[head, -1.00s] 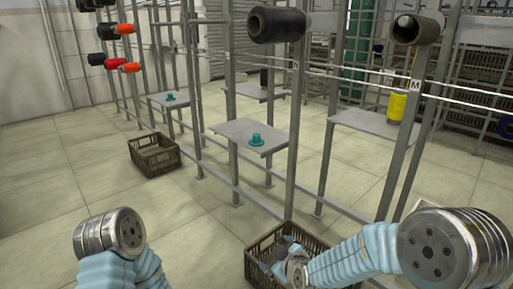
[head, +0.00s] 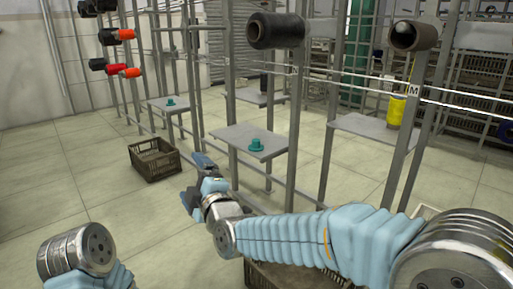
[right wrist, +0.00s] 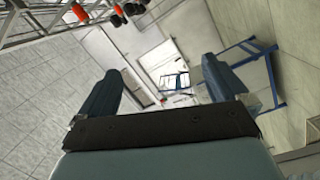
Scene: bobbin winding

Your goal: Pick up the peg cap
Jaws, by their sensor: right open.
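A teal peg cap (head: 256,145) with a wide brim stands upright on a grey shelf plate (head: 236,134) in the middle of the head view. A second teal peg cap (head: 170,101) stands on a smaller plate (head: 178,106) farther back to the left. My right gripper (head: 194,181) is open and empty, left of and nearer than the closer cap, apart from it. In the right wrist view its two fingers (right wrist: 163,82) are spread with nothing between them, and no cap shows. Only my left arm shows at the bottom left; its gripper is out of view.
A black bobbin (head: 276,28) sits above the near plate, beside a metal post. A brown tube (head: 412,35) is at the right. A yellow object (head: 396,108) stands on the right plate (head: 365,129). A brown crate (head: 153,160) sits on the floor. My right arm partly covers a nearer crate (head: 290,277).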

